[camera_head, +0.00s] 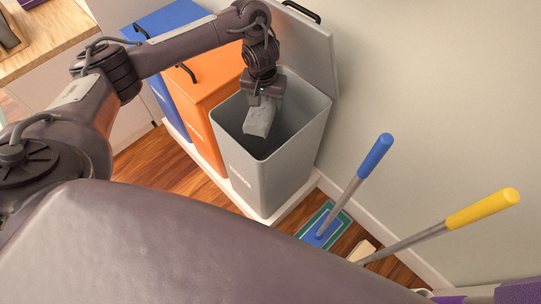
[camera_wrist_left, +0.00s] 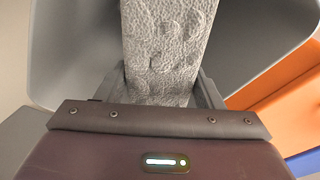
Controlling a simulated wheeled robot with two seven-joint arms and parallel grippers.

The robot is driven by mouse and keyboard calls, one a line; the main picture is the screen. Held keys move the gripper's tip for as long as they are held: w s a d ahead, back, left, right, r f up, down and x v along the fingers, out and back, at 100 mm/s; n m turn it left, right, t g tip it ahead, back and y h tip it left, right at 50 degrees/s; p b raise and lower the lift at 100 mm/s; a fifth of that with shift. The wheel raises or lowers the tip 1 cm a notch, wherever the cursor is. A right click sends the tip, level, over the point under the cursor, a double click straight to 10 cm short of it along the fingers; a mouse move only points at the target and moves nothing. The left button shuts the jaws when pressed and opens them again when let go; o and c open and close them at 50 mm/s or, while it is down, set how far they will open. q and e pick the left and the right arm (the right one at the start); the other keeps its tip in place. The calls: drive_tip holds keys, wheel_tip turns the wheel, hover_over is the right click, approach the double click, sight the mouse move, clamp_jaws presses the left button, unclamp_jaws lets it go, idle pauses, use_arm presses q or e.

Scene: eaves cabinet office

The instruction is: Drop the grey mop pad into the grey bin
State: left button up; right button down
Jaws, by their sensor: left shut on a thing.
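The grey mop pad (camera_head: 259,118) hangs from my left gripper (camera_head: 266,97) in the head view. My left gripper is shut on the pad. The pad is over the open mouth of the grey bin (camera_head: 268,178), with its lower end near the rim's level; I cannot tell how deep it reaches. In the left wrist view the textured pad (camera_wrist_left: 165,50) stretches away from the fingers, with the bin's inside (camera_wrist_left: 80,60) behind it. The grey bin's lid (camera_head: 305,48) stands open against the wall. My right gripper is not in view.
An orange bin (camera_head: 205,95) and a blue bin (camera_head: 165,22), both lidded, stand left of the grey bin. A blue-handled mop (camera_head: 375,155) and a yellow-handled tool (camera_head: 482,208) lean at the right. A wooden counter (camera_head: 50,38) is at the upper left.

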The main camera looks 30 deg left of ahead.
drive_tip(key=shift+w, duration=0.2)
use_arm(q)
drive_tip(key=o, duration=1.1)
drive_tip(key=shift+c, duration=0.2)
drive_tip(key=shift+r, duration=0.2)
drive_tip(key=r+p, duration=0.2)
drive_tip(key=r, duration=0.1)
drive_tip(key=r+p, duration=0.1)
drive_tip(key=r, duration=0.1)
drive_tip(key=shift+s+r+p, duration=0.15)
drive_tip(key=shift+s+p, duration=0.15)
drive_tip(key=shift+p, duration=0.1)
drive_tip(key=shift+d+r+p, duration=0.1)
drive_tip(key=shift+r+p, duration=0.25)
drive_tip(key=shift+r, duration=0.2)
drive_tip(key=shift+s+r, duration=0.15)
drive_tip(key=shift+r, duration=0.3)
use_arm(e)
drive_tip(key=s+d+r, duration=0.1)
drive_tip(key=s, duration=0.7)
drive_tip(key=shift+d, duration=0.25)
